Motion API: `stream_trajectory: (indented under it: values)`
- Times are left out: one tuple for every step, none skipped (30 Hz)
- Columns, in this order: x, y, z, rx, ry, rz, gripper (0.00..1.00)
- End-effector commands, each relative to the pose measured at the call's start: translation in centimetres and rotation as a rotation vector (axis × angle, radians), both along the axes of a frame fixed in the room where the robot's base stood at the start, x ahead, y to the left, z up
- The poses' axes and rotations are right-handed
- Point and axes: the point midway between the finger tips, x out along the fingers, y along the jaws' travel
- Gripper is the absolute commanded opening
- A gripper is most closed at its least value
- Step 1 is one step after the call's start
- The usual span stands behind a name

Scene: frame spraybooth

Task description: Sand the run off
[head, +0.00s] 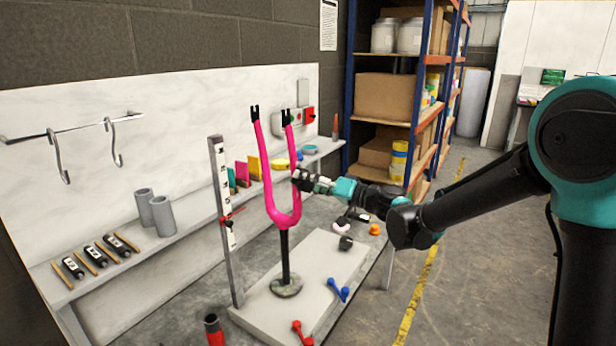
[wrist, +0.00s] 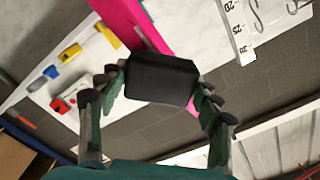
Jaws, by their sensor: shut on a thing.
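The pink fork (head: 281,212) stands upright with its two legs up, on a dark post over the pale slab. It also shows in the wrist view (wrist: 122,18), rising behind the block. My gripper (head: 302,181) is at the fork's right leg. In the wrist view its fingers are shut on a black block (wrist: 162,80), one on each side. The block overlaps the pink leg in that view; I cannot tell whether they touch. The run on the paint is not discernible, and the block hides part of the leg.
A scale post (head: 223,195) stands left of the fork. The pale slab (head: 262,312) carries red and blue small tools. Grey cylinders (head: 162,215) and dark tools with sticks line the left ledge. Hooks (head: 113,145) hang on the wall. Shelving (head: 398,55) is behind; floor at right is open.

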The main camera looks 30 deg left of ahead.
Motion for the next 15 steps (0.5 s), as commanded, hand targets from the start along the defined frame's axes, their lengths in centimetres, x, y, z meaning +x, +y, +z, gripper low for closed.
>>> stream_trajectory:
  values:
    - [0.0, 0.0, -0.2, -0.001, -0.001, 0.001, 0.41]
    - [0.0, 0.0, -0.2, -0.001, -0.001, 0.001, 0.41]
    - [0.0, 0.0, -0.3, -0.001, -0.001, 0.001, 0.41]
    - [0.0, 0.0, -0.4, -0.001, -0.001, 0.001, 0.41]
    - [0.0, 0.0, -0.5, -0.001, -0.001, 0.001, 0.41]
    - [0.0, 0.0, -0.7, -0.001, -0.001, 0.001, 0.41]
    - [0.0, 0.0, -0.9, -0.001, -0.001, 0.001, 0.41]
    - [0.0, 0.0, -1.2, -0.001, -0.001, 0.001, 0.41]
    - [0.0, 0.0, -1.5, -0.001, -0.001, 0.001, 0.41]
    - [0.0, 0.0, -1.7, -0.001, -0.001, 0.001, 0.41]
    - [0.0, -0.1, -2.0, -0.001, -0.001, 0.001, 0.41]
    - [0.0, -0.1, -2.3, -0.001, 0.000, 0.001, 0.41]
    - [0.0, -0.1, -2.5, -0.001, -0.001, 0.001, 0.41]
    - [0.0, -0.1, -2.8, -0.001, 0.000, 0.001, 0.41]
    - [0.0, -0.1, -3.1, -0.001, 0.000, 0.001, 0.41]
